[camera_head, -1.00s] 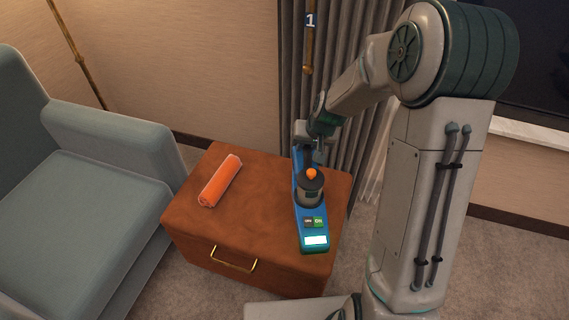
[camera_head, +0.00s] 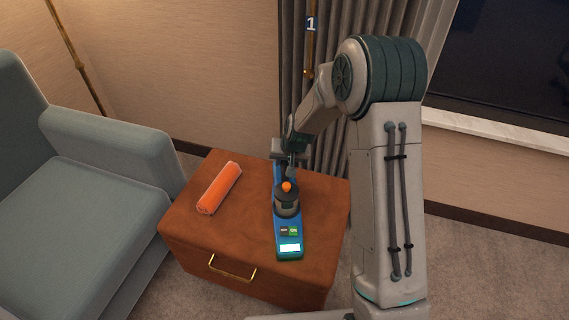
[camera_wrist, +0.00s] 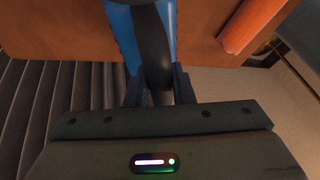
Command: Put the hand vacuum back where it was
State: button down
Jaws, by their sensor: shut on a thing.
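The hand vacuum (camera_head: 289,221) is a long blue body with a dark round part, an orange knob, small buttons and a lit white panel at its near end. It is over the right half of the brown leather-look cabinet (camera_head: 190,222); I cannot tell if it touches the top. My gripper (camera_head: 290,160) is at its far end, partly hidden by my arm. In the wrist view my gripper (camera_wrist: 158,85) is shut on the vacuum's dark handle (camera_wrist: 152,48), with blue body beside it.
An orange roll (camera_head: 220,188) lies on the cabinet's left side, apart from the vacuum. A grey-blue armchair (camera_head: 100,200) stands to the left. Grey curtains (camera_head: 330,130) hang close behind the cabinet. A brass handle (camera_head: 232,270) is on the cabinet's front.

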jog(key=shift+f, duration=0.2)
jog(key=c, duration=1.3)
grip_release()
jog(key=shift+o, duration=0.2)
jog(key=p+v, duration=0.3)
jog(key=v, duration=0.9)
jog(key=s+d+r+g, duration=0.1)
jog(key=s+d+r, duration=0.2)
jog(key=s, duration=0.6)
jog(key=s+d+r+g+h, duration=0.1)
jog(key=s+d+r, duration=0.1)
jog(key=s, duration=0.7)
jog(key=s+d+r+h, duration=0.1)
jog(key=s+d+r, duration=0.2)
jog(key=s, duration=0.6)
jog(key=shift+d+r+n+g, duration=0.3)
jog(key=shift+r+g, duration=0.1)
jog(key=shift+r, duration=0.2)
